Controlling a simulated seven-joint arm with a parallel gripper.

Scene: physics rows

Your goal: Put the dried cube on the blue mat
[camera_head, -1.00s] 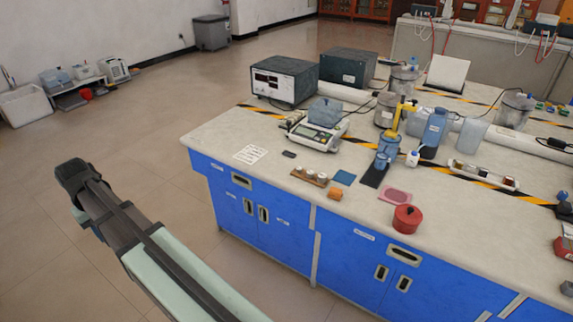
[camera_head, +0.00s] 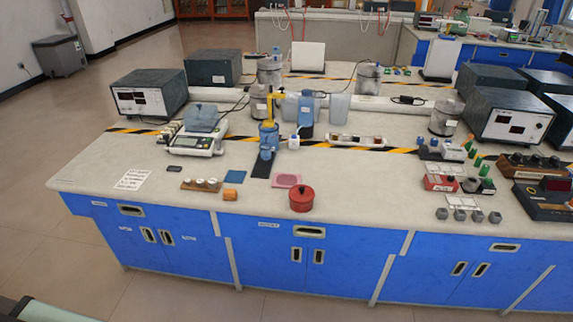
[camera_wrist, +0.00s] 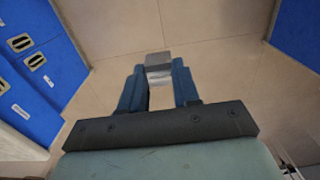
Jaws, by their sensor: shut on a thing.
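My gripper (camera_wrist: 159,82) shows in the wrist view with its two blue fingers shut on a grey metallic cube (camera_wrist: 159,66). The cube sits at the fingertips, held above open floor. A small blue mat (camera_head: 235,177) lies bare and flat on the bench, apart from the gripper.
Around the mat are a wooden holder with white pieces (camera_head: 201,185), an orange block (camera_head: 230,194), a pink mat (camera_head: 287,181) and a red pot (camera_head: 301,199). A balance (camera_head: 196,143) and a blue stand (camera_head: 268,140) stand behind. The bench's front left is fairly clear.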

